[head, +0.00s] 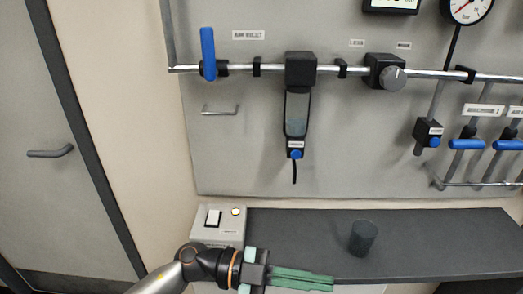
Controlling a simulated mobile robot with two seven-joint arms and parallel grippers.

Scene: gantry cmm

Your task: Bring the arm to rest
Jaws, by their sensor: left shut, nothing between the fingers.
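My left gripper (300,280) comes in from the lower left, with its green fingers pointing right. The fingers are shut with nothing between them. They are near the front edge of the dark shelf (450,243), and I cannot tell the exact gap to it. My right gripper is not in the head view.
A dark cylinder (362,239) stands on the shelf. A grey switch box (218,225) with a lit yellow lamp is behind my left wrist. The wall panel carries a pipe (440,74), a blue lever (208,53), valves and gauges. A door (60,120) is at left.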

